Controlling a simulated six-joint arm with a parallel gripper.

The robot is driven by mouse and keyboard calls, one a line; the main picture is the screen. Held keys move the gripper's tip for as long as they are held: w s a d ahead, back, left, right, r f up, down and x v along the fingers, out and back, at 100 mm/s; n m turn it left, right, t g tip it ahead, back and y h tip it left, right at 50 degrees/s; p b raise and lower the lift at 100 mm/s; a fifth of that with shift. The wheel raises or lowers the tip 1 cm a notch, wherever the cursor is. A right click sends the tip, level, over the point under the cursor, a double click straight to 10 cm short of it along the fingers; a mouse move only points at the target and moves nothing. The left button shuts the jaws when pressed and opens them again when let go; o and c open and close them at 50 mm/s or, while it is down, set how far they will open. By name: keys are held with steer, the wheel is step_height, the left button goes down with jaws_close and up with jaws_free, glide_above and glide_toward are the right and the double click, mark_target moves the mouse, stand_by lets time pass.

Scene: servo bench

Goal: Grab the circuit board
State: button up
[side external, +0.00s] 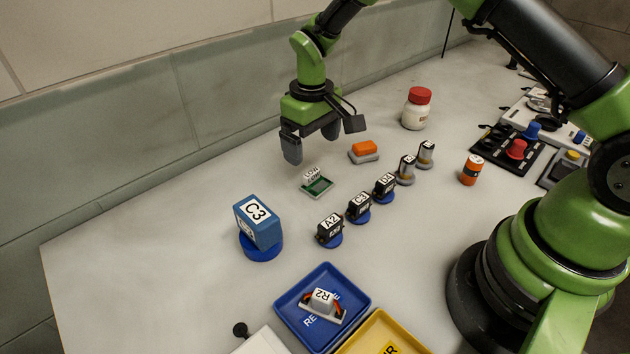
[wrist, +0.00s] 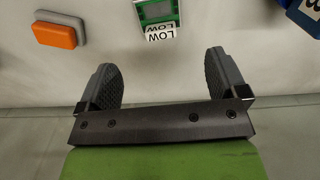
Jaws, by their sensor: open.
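The circuit board (side external: 317,187) is a small green board with a white label block, lying flat on the bench in the side view. In the wrist view the circuit board (wrist: 157,12) is at the top edge, partly cut off, with a white label reading LOW. My gripper (side external: 311,146) is above the bench, up and slightly left of the board in the side view. In the wrist view my gripper (wrist: 162,80) has its two grey fingers wide apart with nothing between them. The board lies beyond the fingertips, apart from them.
An orange and grey block (side external: 364,151) lies close to the board. A blue C3 servo (side external: 258,222) stands left of it, and a row of small servos (side external: 359,206) on round stands is to the right. A blue tray (side external: 352,292) is in front. A wall (side external: 140,130) runs behind.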

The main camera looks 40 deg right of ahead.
mark_target(311, 172)
step_height(311, 172, down, 8)
steer(key=shift+w+r, duration=0.1)
steer(key=shift+w, duration=0.05)
steer(key=c, duration=1)
